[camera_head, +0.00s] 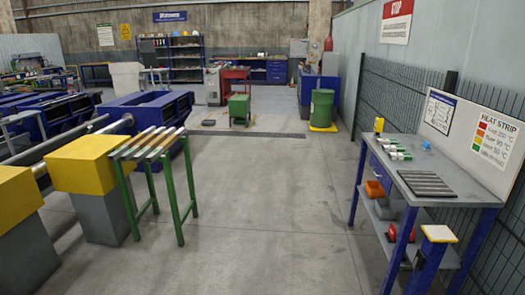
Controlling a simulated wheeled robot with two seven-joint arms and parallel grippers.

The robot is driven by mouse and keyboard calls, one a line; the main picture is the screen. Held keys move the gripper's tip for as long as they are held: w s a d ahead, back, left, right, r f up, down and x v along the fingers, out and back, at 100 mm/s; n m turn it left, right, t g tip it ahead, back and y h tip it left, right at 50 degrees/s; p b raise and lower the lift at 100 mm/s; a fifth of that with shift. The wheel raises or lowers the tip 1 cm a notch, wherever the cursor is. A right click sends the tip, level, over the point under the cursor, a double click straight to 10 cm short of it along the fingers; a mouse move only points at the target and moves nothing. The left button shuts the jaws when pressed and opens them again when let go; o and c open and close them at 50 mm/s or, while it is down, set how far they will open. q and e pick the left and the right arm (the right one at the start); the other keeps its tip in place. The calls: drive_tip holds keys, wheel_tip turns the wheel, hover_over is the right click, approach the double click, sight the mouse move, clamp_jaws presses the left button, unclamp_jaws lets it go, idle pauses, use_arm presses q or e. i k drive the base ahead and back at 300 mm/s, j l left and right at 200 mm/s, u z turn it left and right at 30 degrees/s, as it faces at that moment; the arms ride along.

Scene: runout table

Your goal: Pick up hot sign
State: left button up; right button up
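I cannot make out a sign that reads "hot". A small yellow object (379,125) stands at the far left corner of the workbench (402,148); its markings are too small to read. A yellow-topped piece (440,233) shows at the near end of the bench, with blue below it. A white board (490,140) headed "HEAT STRIP", with coloured squares, stands along the back of the bench. Neither of my grippers is in view.
A green stand (191,190) carrying metal bars (150,143) is at left, beside yellow blocks (85,163). The bench holds a dark ribbed mat (427,185) and several small tools. A green drum (322,108) stands farther back. The middle floor (275,215) is clear.

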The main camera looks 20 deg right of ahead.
sight(392, 235)
drive_tip(key=i+l+z, duration=0.15)
drive_tip(key=i+z, duration=0.3)
drive_tip(key=i, duration=0.15)
drive_tip(key=i+z, duration=0.45)
drive_tip(key=i, duration=0.2)
